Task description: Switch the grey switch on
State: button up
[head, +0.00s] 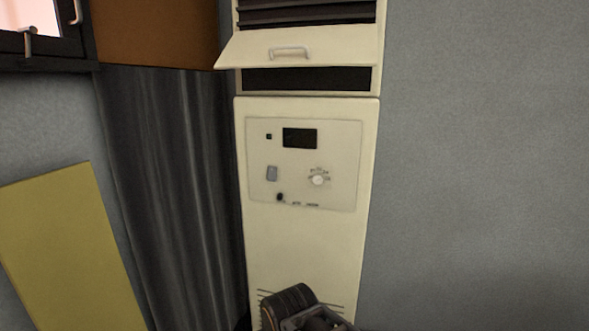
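The grey switch (271,173) is a small upright rocker on the left part of the control panel (335,150) of a tall cream cabinet (300,245). It is too small to tell which way it is set. Part of my arm shows at the bottom edge, in front of the cabinet's lower vents and well below the switch. No gripper fingers show, and nothing touches the switch.
The panel also has a dark display (299,138), a round white knob (318,179) and a small black knob (280,197). Above, a flap (300,48) with a handle sticks out. A dark curtain (170,190) hangs left; bare wall (480,160) is right.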

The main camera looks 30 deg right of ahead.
aim_at(271, 171)
jog(key=z, duration=1.15)
jog(key=i, duration=0.6)
jog(key=u, duration=2.25)
